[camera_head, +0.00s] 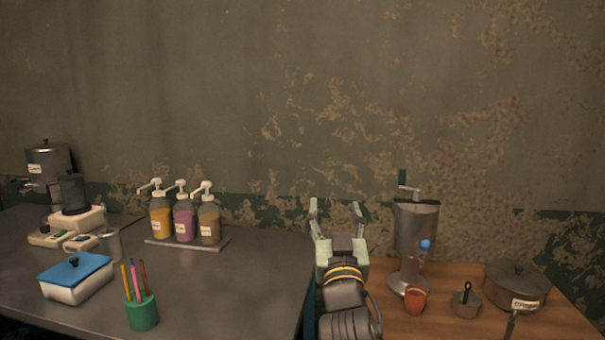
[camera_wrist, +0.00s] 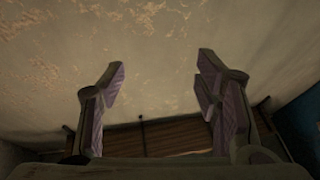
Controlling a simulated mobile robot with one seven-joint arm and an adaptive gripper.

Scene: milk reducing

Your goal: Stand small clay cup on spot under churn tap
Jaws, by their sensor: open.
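A small orange-brown clay cup (camera_head: 415,299) stands upright on the wooden table at right. It is in front of the round foot of a tall metal vessel (camera_head: 415,230) with a crank on top and a blue knob on its side. I cannot tell whether the cup touches that foot. A metal urn (camera_head: 48,165) with a small tap stands at the far left. No marked spot can be made out. My gripper (camera_head: 335,208) is open and empty, raised left of the cranked vessel. In the wrist view its fingers (camera_wrist: 162,70) are apart with only wall between them.
A lidded pot (camera_head: 517,287) and a small dark pan (camera_head: 466,302) stand right of the cup. Pump bottles (camera_head: 184,218), a blue-lidded box (camera_head: 76,277) and a green pen holder (camera_head: 142,312) are on the dark table. That table's right part is clear.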

